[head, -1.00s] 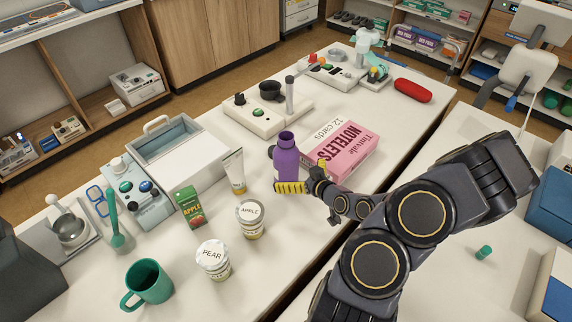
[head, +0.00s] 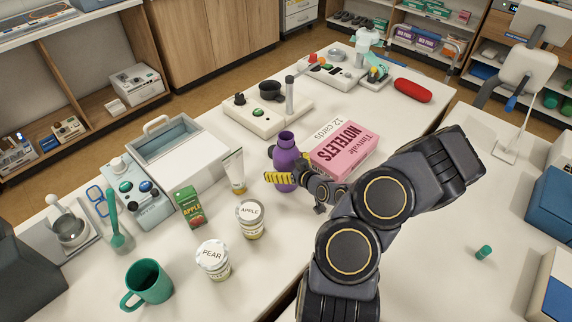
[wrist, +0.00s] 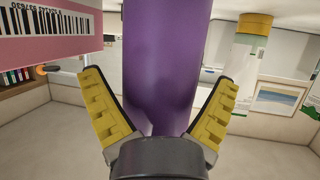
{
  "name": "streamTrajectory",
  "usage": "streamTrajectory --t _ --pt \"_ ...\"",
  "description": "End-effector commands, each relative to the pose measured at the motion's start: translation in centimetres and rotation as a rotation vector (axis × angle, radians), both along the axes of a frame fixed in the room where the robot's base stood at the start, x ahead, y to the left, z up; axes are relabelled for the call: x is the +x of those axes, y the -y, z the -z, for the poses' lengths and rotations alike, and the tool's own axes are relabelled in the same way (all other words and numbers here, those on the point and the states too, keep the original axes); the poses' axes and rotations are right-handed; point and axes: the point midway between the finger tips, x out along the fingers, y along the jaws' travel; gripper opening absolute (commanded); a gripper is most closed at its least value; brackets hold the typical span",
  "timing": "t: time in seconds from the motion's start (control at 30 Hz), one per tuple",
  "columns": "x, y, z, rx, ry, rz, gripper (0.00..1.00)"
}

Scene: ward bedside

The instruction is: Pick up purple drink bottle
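The purple drink bottle (head: 286,152) stands upright on the white table, left of the pink notelets box. In the wrist view the bottle (wrist: 166,65) fills the middle, its top out of frame. My gripper (head: 290,170) is low at the bottle. In the wrist view my gripper (wrist: 164,80) is open, with one yellow finger on each side of the bottle. A narrow gap shows between each finger and the bottle, so it does not look clamped.
The pink notelets box (head: 345,152) stands close on the right. A white tube (head: 234,172), an apple carton (head: 190,207) and an apple cup (head: 250,218) stand left and in front. A device with a black cup (head: 267,112) is behind. A green mug (head: 148,284) is at front left.

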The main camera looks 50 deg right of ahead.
Motion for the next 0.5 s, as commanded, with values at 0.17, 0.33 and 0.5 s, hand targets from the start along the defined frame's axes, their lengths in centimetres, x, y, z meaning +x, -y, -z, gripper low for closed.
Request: streamTrajectory --t 0.17,0.33,0.5 --pt "-0.02 0.01 -0.01 0.000 0.000 0.000 0.34" --pt "-0.01 0.02 -0.04 -0.001 0.001 0.000 0.34" --pt "-0.01 0.03 -0.07 -0.001 0.001 0.001 0.34"
